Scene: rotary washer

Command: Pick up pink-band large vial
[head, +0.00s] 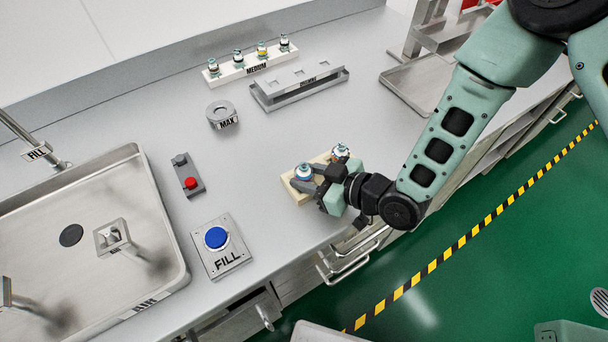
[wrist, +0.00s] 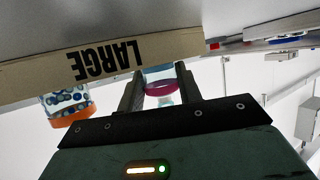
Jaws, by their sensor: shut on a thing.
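The pink-band large vial (wrist: 160,88) is between the two fingers of my gripper (wrist: 160,78) in the wrist view, which shows the scene upside down. My gripper is shut on it; the fingers flank its clear body and pink ring. In the head view its top (head: 303,170) shows at the near-left end of the pale large rack (head: 297,193), with my gripper (head: 306,179) around it. I cannot tell whether its base is clear of the rack. An orange-band vial (wrist: 68,110) stands beside it in the rack, and its top (head: 341,150) shows in the head view.
The medium rack (head: 237,75) with several vials stands at the back, near a grey metal rack (head: 300,90). A round MAX piece (head: 222,115), a red-button box (head: 188,178), the blue FILL button (head: 216,238) and a sink (head: 163,205) lie leftward. The counter between is clear.

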